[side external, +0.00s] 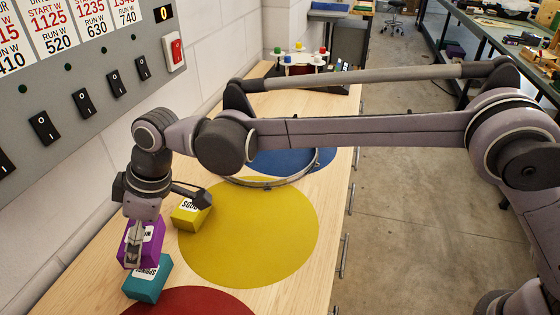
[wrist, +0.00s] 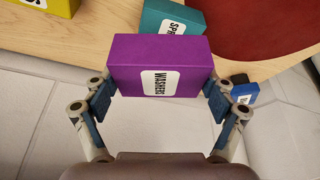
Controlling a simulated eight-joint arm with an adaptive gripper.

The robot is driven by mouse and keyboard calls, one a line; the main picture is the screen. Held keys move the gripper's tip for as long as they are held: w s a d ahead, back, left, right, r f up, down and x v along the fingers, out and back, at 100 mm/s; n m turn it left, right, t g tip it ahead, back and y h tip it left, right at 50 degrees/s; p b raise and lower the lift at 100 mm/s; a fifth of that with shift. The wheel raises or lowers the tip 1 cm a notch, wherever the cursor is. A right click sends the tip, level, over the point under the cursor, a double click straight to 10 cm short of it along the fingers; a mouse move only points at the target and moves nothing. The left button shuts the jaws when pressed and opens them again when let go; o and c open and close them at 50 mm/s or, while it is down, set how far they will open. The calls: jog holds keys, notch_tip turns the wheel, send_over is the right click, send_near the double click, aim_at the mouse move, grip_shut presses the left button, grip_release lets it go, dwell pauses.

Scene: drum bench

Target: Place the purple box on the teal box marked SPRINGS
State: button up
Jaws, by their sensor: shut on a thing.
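The purple box (wrist: 132,62), with a white WASHERS label, is held between the two fingers of my gripper (wrist: 160,88). In the side view the purple box (side external: 157,231) hangs under the wrist, with my gripper (side external: 133,254) around it. The teal box (wrist: 160,17) lies just beyond the purple box in the wrist view, its label partly hidden. In the side view the teal box (side external: 143,288) stands on the bench, just below and right of the purple box. The two overlap in the picture; I cannot tell whether they touch.
A yellow box (side external: 187,217) stands on the bench near the yellow disc (side external: 255,232). A red disc (side external: 190,303) lies right of the teal box. The switch panel (side external: 85,70) and wall run along the left. A blue box (wrist: 245,94) shows at the right in the wrist view.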

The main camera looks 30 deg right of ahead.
aim_at(147, 270)
jog(key=shift+s+a+f, duration=0.2)
jog(key=shift+a+f, duration=0.2)
jog(key=shift+a, duration=0.1)
jog(key=shift+s+a+f, duration=0.15)
jog(key=shift+a+f, duration=0.2)
jog(key=shift+a, duration=0.15)
jog(key=shift+f, duration=1.9)
jog(key=shift+f, duration=0.15)
jog(key=o, duration=1.1)
jog(key=shift+c, duration=0.2)
